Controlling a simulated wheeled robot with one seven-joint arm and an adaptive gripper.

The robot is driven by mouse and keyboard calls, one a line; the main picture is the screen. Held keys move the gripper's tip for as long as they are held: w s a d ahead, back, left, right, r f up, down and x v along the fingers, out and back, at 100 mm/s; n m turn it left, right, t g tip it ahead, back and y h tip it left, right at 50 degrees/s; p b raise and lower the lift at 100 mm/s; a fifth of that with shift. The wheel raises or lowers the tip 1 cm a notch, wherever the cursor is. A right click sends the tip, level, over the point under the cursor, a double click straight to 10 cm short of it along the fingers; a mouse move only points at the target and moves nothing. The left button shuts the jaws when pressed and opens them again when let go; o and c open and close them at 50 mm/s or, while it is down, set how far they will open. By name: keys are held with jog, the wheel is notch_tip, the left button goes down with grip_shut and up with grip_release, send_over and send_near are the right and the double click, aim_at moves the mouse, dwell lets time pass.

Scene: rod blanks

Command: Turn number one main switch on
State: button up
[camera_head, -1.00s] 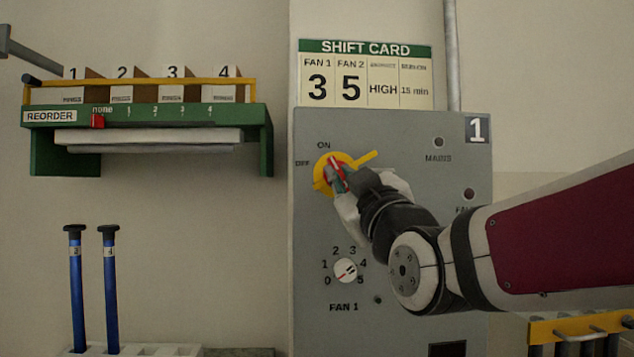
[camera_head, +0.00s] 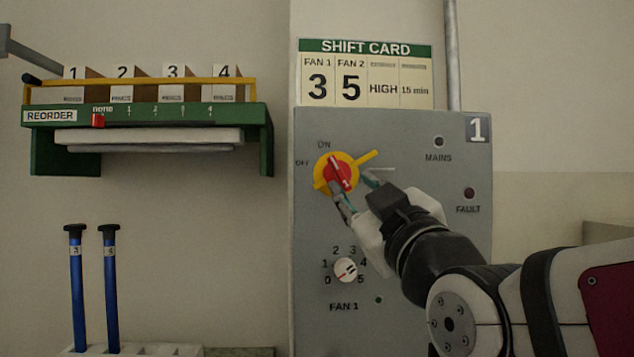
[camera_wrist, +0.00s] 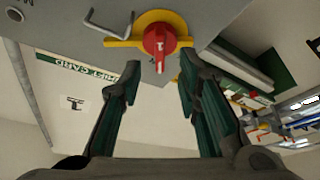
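The main switch is a red knob (camera_head: 342,176) on a yellow plate (camera_head: 320,184), on the grey panel marked 1 (camera_head: 400,125). Its white-marked end points up and slightly left, close to the ON label; OFF is further left. My gripper (camera_head: 357,188) is just in front of the knob, at its lower right, with its fingers apart. In the wrist view the knob (camera_wrist: 159,42) stands beyond the open, empty fingers (camera_wrist: 160,78), apart from them. The MAINS lamp (camera_head: 439,142) looks dark.
A FAN 1 dial (camera_head: 346,270) sits below the switch, close under my gripper. A yellow hasp arm (camera_head: 368,158) sticks out at the plate's upper right. The FAULT lamp (camera_head: 469,193) is at right. A green shelf (camera_head: 150,117) and blue rods (camera_head: 110,290) are at left.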

jog(key=v, duration=0.6)
jog(key=shift+s+f, duration=0.1)
jog(key=shift+s, duration=0.05)
jog(key=shift+r, duration=0.25)
grip_shut()
jog(key=p, duration=1.2)
send_near(356, 139)
jog(key=s+a+r, duration=0.2)
jog(key=s+r, duration=0.1)
jog(key=s, duration=0.1)
jog(key=shift+h, duration=0.4)
jog(key=p+x, duration=0.1)
jog(key=x, duration=0.9)
jog(key=shift+d+f+p, duration=0.15)
jog(key=shift+f+p, duration=0.05)
jog(key=shift+p, duration=0.2)
jog(key=shift+w+d+f+m, duration=0.15)
jog(key=shift+d+f, duration=0.15)
jog(key=shift+f, duration=0.2)
jog(key=shift+s+d+f+m, duration=0.15)
jog(key=shift+d+f, duration=0.2)
jog(key=shift+f, duration=0.2)
jog(key=shift+w+d+f+p, duration=0.1)
jog(key=shift+d+f+p, duration=0.25)
jog(key=shift+f, duration=0.4)
